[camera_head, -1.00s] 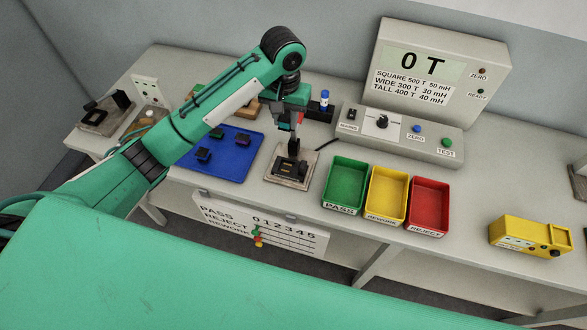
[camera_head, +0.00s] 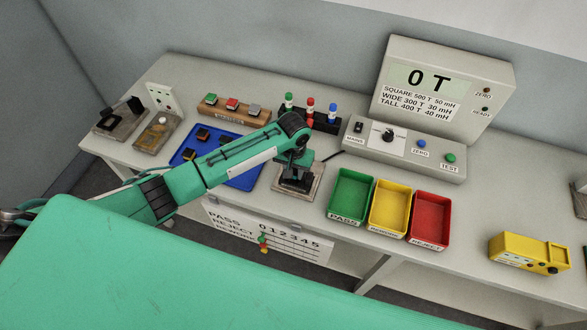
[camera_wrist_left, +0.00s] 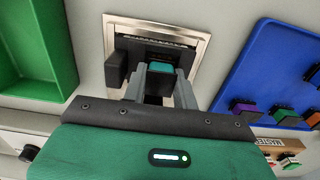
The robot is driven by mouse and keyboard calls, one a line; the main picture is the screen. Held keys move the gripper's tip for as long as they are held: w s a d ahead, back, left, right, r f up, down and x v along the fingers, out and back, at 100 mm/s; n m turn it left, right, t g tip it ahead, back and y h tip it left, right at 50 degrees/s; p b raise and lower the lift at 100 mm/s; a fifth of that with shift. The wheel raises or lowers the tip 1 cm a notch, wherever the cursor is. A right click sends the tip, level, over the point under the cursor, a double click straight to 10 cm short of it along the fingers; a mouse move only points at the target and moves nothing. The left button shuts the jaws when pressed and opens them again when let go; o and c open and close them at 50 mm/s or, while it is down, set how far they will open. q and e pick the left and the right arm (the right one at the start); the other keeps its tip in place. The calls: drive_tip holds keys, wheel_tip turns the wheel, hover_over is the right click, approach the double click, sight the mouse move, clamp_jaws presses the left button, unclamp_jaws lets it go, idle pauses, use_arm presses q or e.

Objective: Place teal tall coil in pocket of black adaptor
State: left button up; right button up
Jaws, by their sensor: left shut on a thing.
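My left gripper (camera_head: 297,166) is low over the black adaptor (camera_head: 296,183) on its pale plate, pointing down, and my arm partly hides the spot in the head view. In the left wrist view the gripper (camera_wrist_left: 161,82) is shut on the teal coil (camera_wrist_left: 161,68), whose top shows between the two grey fingers. The coil is at the black adaptor (camera_wrist_left: 136,47) in that view. The fingers hide its lower part, so I cannot tell how deep it sits in the pocket. My right gripper is not in view.
A blue mat (camera_head: 243,181) with small dark parts lies left of the adaptor, partly under my arm. Green (camera_head: 336,203), yellow (camera_head: 377,208) and red (camera_head: 416,221) trays stand to its right. The tester box (camera_head: 411,153) stands behind, beside a black rack (camera_head: 326,122).

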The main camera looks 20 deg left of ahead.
sight(294, 170)
use_arm(q)
drive_tip(key=shift+f, duration=0.2)
drive_tip(key=o, duration=0.8)
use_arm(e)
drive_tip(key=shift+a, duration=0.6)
use_arm(q)
drive_tip(key=shift+r, duration=0.1)
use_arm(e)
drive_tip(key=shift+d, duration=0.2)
